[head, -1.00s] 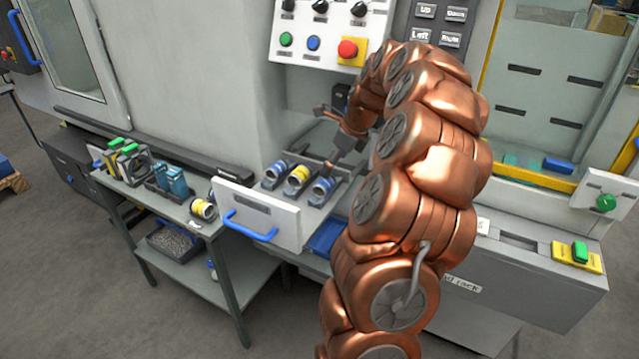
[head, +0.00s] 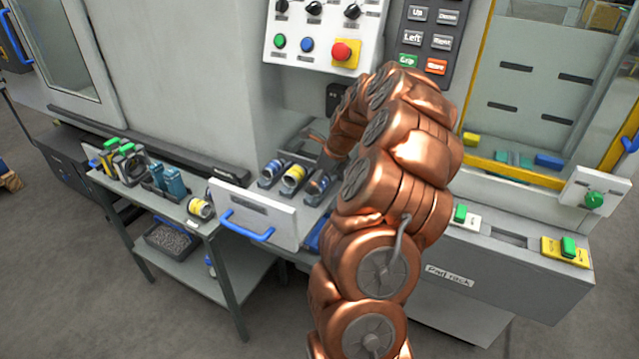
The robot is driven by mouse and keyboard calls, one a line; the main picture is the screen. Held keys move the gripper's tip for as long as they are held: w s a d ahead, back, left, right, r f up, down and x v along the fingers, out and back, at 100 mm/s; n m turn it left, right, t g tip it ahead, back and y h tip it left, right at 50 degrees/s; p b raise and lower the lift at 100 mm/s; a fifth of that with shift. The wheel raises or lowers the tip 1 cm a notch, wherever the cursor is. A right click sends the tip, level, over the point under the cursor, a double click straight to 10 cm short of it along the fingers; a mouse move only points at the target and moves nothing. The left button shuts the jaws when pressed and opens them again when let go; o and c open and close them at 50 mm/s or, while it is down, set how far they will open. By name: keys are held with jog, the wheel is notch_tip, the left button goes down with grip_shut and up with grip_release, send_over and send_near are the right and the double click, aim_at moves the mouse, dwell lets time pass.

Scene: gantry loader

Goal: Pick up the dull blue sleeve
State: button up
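Three sleeves sit in a row in the open drawer (head: 255,208). I cannot tell surely which blue is the dull one. My gripper (head: 317,156) is at the right end of the row, close above and behind the right sleeve. Its fingers look spread, with nothing seen between them. My arm hides part of the gripper and the drawer's right side, so contact with the sleeve cannot be told.
A side table (head: 160,203) to the left holds another yellow-banded sleeve (head: 201,207), blue bottles (head: 174,182) and green-topped items (head: 124,157). The control panel (head: 325,35) is above the drawer. A blue handle (head: 248,228) sticks out in front.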

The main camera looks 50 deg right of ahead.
jog(key=c, duration=1.4)
jog(key=shift+r, duration=0.1)
jog(key=shift+c, duration=0.2)
